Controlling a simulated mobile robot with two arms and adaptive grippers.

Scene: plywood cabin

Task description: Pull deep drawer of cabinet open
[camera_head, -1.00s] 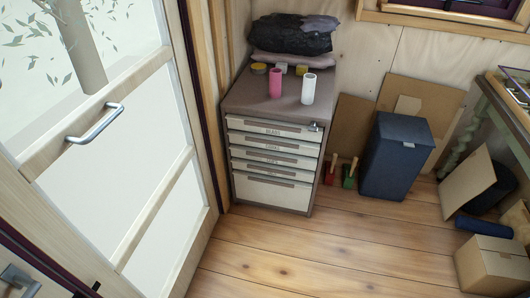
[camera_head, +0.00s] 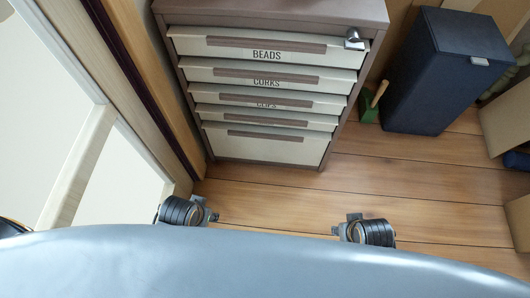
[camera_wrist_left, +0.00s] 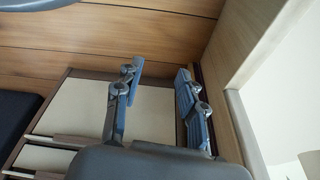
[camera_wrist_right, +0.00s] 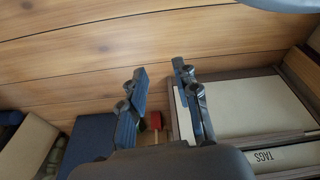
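The cabinet (camera_head: 362,75) stands ahead, with several shallow drawers above one deep drawer. The deep drawer (camera_head: 265,149) is the tall pale bottom front with a brown handle strip (camera_head: 267,136) along its upper part, and it looks shut. It also shows upside down in the left wrist view (camera_wrist_left: 84,108) and the right wrist view (camera_wrist_right: 232,105). My left gripper (camera_wrist_left: 160,70) is open and empty, with the deep drawer front beyond its fingers. My right gripper (camera_wrist_right: 159,68) is open and empty, near one side of the cabinet. Neither touches the drawer.
A glazed door (camera_head: 72,175) with a wooden frame stands close on the left. Cardboard boxes (camera_head: 508,110) are at the far right. The plank floor (camera_head: 420,185) before the cabinet is clear.

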